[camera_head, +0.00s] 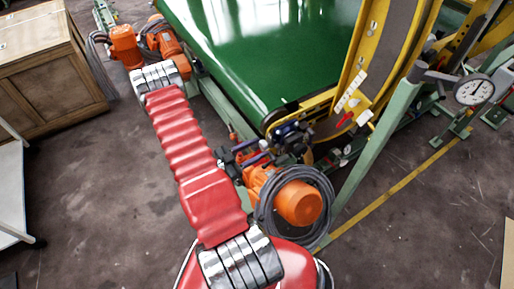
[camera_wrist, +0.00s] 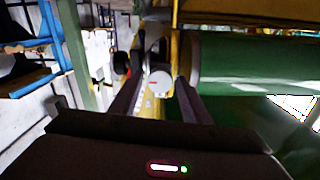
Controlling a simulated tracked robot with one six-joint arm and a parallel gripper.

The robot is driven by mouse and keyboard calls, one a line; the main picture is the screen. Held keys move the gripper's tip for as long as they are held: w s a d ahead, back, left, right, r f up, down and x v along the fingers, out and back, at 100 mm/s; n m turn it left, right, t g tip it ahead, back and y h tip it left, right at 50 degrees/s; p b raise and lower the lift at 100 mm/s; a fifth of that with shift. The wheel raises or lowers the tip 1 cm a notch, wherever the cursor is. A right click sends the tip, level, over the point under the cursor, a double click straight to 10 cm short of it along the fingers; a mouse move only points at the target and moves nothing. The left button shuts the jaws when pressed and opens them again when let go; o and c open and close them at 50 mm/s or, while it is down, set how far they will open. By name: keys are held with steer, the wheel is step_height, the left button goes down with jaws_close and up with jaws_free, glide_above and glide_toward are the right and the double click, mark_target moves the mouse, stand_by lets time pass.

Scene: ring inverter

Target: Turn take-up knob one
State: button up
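In the wrist view my gripper (camera_wrist: 160,90) is open, with its two dark fingers apart. A small white round piece with a red mark (camera_wrist: 160,79) shows between the fingertips, in front of a yellow frame. It may be the take-up knob, and I cannot tell whether the fingers touch it. In the head view my red arm reaches from the bottom to the upper left, and I cannot make out my gripper for certain. A small white part (camera_head: 364,117) and a red pointer-like part (camera_head: 345,119) sit on the yellow frame (camera_head: 345,75) there.
A green belt (camera_head: 260,45) fills the top middle. An orange motor (camera_head: 298,203) with coiled dark cable (camera_head: 262,215) stands near my arm. A round dial gauge (camera_head: 473,89) is at the right, a wooden crate (camera_head: 40,75) at the left. Floor is bare at lower right.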

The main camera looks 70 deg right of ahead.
steer(key=shift+o, duration=0.9)
steer(key=v, duration=1.3)
steer(key=shift+w+a, duration=0.25)
steer(key=shift+w, duration=0.05)
